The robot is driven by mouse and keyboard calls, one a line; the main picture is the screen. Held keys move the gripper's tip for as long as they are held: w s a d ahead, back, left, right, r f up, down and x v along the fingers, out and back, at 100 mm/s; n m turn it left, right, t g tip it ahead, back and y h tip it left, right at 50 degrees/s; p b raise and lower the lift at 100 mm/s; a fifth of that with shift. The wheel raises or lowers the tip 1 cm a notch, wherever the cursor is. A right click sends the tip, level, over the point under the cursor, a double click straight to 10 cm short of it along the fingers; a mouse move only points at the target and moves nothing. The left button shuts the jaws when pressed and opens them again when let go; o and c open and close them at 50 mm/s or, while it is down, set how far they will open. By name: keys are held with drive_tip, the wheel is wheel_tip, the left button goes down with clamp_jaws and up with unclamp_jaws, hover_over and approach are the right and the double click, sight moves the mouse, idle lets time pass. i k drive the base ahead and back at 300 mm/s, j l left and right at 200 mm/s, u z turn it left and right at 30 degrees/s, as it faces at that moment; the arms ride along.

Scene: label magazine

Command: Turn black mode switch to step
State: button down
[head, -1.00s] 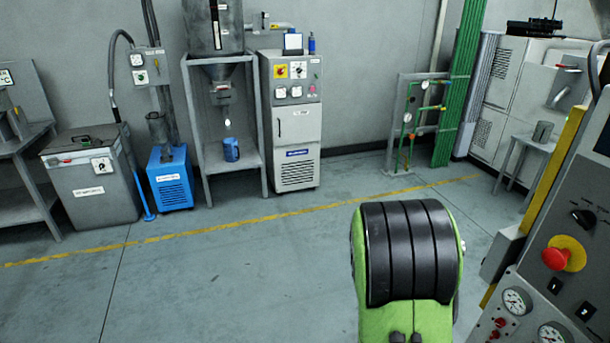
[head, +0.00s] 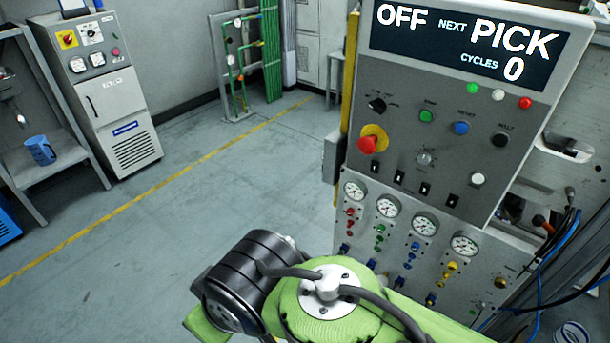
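The black mode switch (head: 377,104) is a small black rotary knob at the upper left of the grey control panel (head: 395,78), just above the red emergency button. Small printed marks sit around it, too small to read. The panel's display (head: 465,45) reads OFF, NEXT PICK and CYCLES 0. My green and black arm is in the lower middle of the head view, below and in front of the panel, apart from the switch. My gripper is not in view.
A red mushroom button (head: 368,145) on a yellow disc lies close below the switch. Green (head: 427,116), blue (head: 461,128) and black (head: 500,139) buttons are to its right. Gauges (head: 387,206) and valves line the lower panel. Cables (head: 572,240) hang at right. The floor at left is clear.

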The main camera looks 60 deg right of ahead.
sight(379, 105)
drive_tip(key=k+j+z, duration=0.1)
drive_tip(key=z, duration=2.6)
drive_tip(key=u, duration=0.15)
